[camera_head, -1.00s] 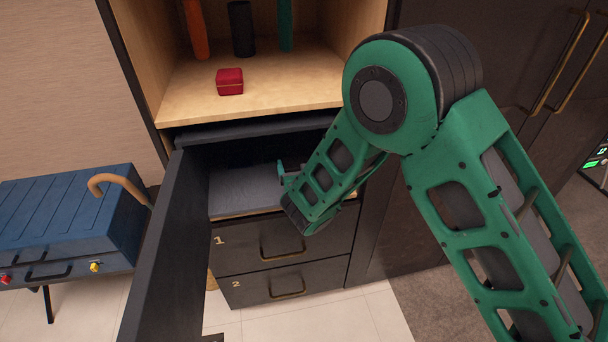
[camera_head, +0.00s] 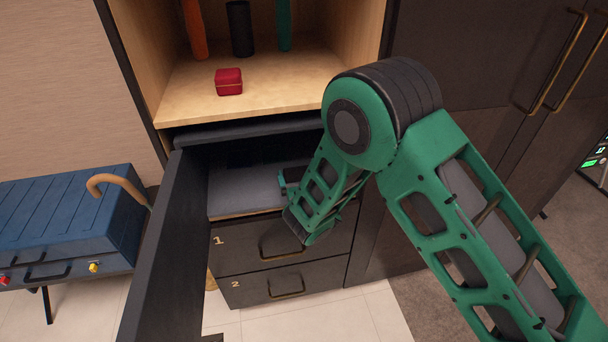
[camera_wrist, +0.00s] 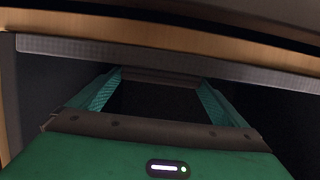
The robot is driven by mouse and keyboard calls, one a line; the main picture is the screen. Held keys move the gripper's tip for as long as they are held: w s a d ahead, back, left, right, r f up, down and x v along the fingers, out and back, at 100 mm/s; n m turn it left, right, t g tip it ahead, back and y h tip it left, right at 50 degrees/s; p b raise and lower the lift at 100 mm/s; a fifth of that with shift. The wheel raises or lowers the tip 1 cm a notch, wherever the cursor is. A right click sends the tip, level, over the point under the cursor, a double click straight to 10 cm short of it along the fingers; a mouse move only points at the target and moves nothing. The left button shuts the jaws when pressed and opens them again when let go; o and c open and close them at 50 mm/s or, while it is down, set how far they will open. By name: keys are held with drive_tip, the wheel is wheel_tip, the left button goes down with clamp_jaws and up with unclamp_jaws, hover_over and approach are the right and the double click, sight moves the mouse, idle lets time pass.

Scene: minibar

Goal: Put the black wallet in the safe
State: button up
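The safe is the dark compartment (camera_head: 240,193) below the wooden shelf, with a grey floor and a shadowed interior. Its dark door (camera_head: 172,250) stands open at the left. My gripper (camera_head: 285,182) is at the right part of the safe opening, low over the grey floor; the arm hides part of it. In the wrist view my gripper (camera_wrist: 160,85) has its two green textured fingers apart. The space between them is very dark, with a brownish-grey strip across the far end. I cannot tell whether that is the black wallet. The wallet is not clearly seen in the head view.
A red box (camera_head: 229,82) sits on the wooden shelf (camera_head: 290,92) above, before several upright cylinders. Drawers marked 1 (camera_head: 240,246) and 2 (camera_head: 250,290) are below. A blue case (camera_head: 70,215) stands left. In the wrist view a grey-edged ledge (camera_wrist: 170,58) runs close above the fingers.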

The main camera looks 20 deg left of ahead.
drive_tip(key=shift+r, duration=0.1)
drive_tip(key=shift+r, duration=0.1)
drive_tip(key=v, duration=1.2)
idle(0.4)
